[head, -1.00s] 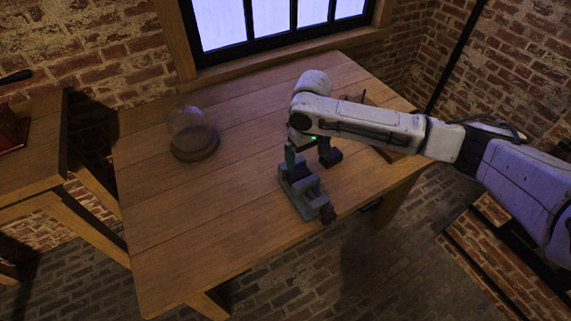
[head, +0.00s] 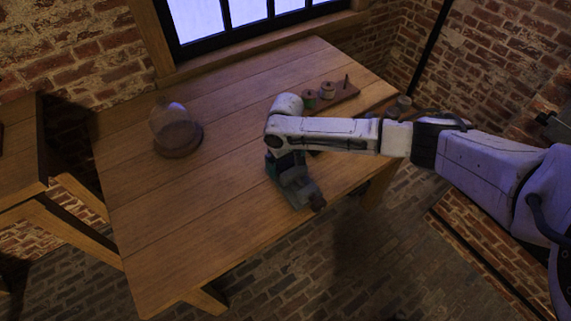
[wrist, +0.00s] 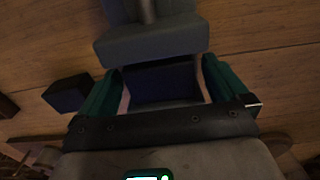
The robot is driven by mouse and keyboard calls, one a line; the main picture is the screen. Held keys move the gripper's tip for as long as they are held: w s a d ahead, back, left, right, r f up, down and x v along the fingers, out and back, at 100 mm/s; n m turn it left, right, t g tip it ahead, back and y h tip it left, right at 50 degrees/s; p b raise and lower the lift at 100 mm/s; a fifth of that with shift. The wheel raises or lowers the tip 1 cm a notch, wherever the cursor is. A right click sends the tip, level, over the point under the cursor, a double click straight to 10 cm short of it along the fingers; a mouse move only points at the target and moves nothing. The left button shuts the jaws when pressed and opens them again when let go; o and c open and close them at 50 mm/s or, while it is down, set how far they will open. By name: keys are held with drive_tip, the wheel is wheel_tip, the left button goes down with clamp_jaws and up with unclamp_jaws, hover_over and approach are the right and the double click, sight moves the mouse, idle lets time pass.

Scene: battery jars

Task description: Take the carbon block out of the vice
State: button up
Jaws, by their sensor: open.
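The grey vice (head: 300,192) stands near the front edge of the wooden table, partly hidden by my arm. In the wrist view one grey jaw of the vice (wrist: 150,46) spans the top. A dark, bluish block (wrist: 163,84), which looks like the carbon block, shows just below that jaw. My gripper (wrist: 163,72) is open, with its green fingers on the left and right of this block. I cannot tell whether the fingers touch it. In the head view my gripper (head: 278,165) is down at the vice, mostly hidden, and the block is hidden.
A glass dome on a wooden base (head: 176,132) stands at the table's left. A wooden rack with small spools (head: 328,94) lies at the back right. A small dark box-like shape (wrist: 68,93) shows beside the left finger. The table's front left is clear.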

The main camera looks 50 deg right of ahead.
drive_tip(key=shift+f, duration=0.25)
drive_tip(key=shift+c, duration=0.5)
drive_tip(key=c, duration=1)
drive_tip(key=shift+r, duration=0.15)
